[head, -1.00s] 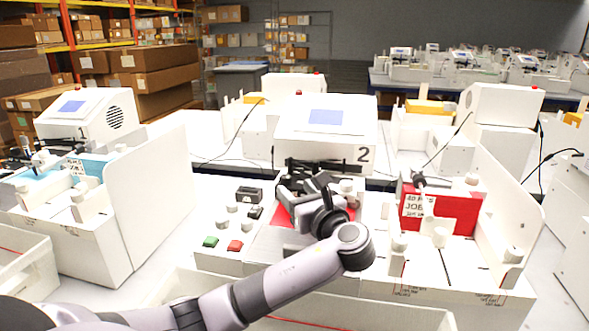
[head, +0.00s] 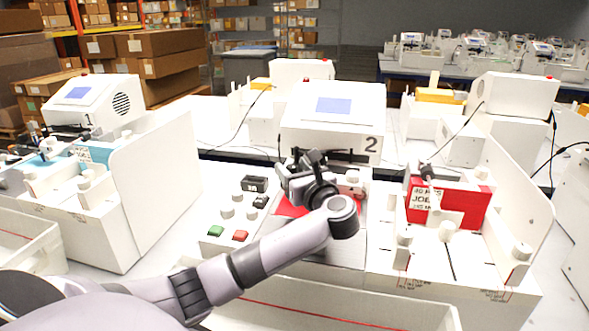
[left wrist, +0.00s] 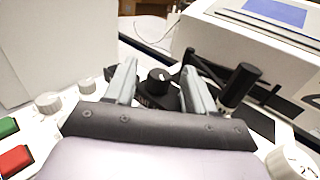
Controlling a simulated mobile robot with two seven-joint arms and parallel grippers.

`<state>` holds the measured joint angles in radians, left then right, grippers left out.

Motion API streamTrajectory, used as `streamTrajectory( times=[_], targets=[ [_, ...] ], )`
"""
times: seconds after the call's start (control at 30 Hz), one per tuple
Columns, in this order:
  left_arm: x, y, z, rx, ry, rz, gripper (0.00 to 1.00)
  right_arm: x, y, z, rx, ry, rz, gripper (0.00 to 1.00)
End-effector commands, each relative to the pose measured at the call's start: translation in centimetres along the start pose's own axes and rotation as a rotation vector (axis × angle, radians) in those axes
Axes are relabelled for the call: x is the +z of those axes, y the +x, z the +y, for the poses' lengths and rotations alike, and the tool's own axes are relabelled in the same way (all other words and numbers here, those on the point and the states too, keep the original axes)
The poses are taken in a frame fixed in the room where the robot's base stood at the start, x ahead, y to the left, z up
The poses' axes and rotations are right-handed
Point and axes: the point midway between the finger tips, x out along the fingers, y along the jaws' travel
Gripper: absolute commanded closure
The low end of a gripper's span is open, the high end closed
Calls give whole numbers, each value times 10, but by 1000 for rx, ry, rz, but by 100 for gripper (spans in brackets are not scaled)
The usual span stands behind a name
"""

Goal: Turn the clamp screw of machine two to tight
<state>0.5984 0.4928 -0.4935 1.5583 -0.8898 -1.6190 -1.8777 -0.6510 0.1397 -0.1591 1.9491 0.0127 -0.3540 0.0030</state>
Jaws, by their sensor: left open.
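Machine two (head: 333,110) is white, with a blue screen and a "2" on its front. My left gripper (head: 308,160) is over its bed, close to the dark carriage rail, with its arm coming in from the lower left. In the left wrist view my left gripper (left wrist: 158,88) is open, its two grey fingers on either side of a small black knob with a white mark (left wrist: 158,76), which looks like the clamp screw. I cannot tell whether the fingers touch it. In the head view my gripper hides this knob. My right gripper is not in view.
A black upright cylinder (left wrist: 241,86) stands just right of the fingers. Green (head: 215,231) and red (head: 240,236) buttons and pale knobs sit left of the bed. Machine one (head: 92,105) stands at left.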

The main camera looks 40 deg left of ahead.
Motion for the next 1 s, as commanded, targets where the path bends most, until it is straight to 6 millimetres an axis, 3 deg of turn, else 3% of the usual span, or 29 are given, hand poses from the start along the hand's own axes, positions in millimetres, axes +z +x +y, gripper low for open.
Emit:
streamTrajectory(
  times=[0.07,0.1,0.23,0.27,0.67,1.0],
  targets=[
    [0,0,0,0,0,0,46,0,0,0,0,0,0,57],
    [0,0,0,1,0,0,52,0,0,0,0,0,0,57],
    [0,0,0,1,0,0,94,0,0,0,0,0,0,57],
    [0,0,0,1,0,0,100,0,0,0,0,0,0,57],
    [0,0,2,-59,2,-2,100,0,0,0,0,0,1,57],
    [0,1,7,-309,5,-4,100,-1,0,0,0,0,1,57]
  ],
)
